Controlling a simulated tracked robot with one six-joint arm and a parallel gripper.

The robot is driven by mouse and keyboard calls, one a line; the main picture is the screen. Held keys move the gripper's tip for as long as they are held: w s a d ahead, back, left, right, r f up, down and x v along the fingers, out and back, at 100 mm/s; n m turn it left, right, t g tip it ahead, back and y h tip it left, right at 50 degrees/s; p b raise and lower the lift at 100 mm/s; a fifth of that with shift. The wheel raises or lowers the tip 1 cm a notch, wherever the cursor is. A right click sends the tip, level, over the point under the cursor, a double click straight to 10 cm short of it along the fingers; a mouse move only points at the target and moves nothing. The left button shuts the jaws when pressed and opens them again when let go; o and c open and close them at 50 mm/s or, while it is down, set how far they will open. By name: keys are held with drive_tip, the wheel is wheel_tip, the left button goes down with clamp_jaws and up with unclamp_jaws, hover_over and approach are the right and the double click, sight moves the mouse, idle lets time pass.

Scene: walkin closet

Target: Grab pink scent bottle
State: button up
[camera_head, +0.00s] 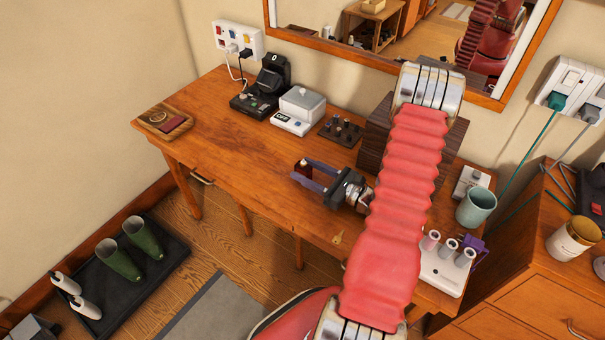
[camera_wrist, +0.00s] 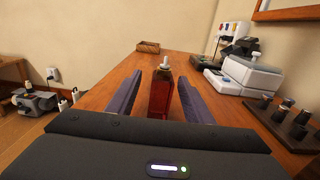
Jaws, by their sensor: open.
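A small bottle with dark red-pink contents and a white cap (camera_wrist: 161,95) stands upright on the wooden table in the wrist view. It also shows as a small dark red shape in the head view (camera_head: 303,168). My gripper (camera_head: 300,171) is open, with its two purple-blue fingers low over the table. In the wrist view the bottle appears between the fingers, nearer their tips, with a gap on each side. I see no contact.
The wooden table (camera_head: 215,135) is clear to the left, with a small wooden tray (camera_head: 162,122) at its far end. A black device (camera_head: 265,85), a grey-white box (camera_head: 300,103) and a dark stand (camera_head: 341,131) line the wall. A white rack (camera_head: 441,268) with tubes stands right.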

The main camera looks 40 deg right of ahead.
drive_tip(key=shift+w, duration=0.1)
drive_tip(key=shift+x, duration=2.5)
drive_tip(key=shift+d, duration=0.1)
clamp_jaws()
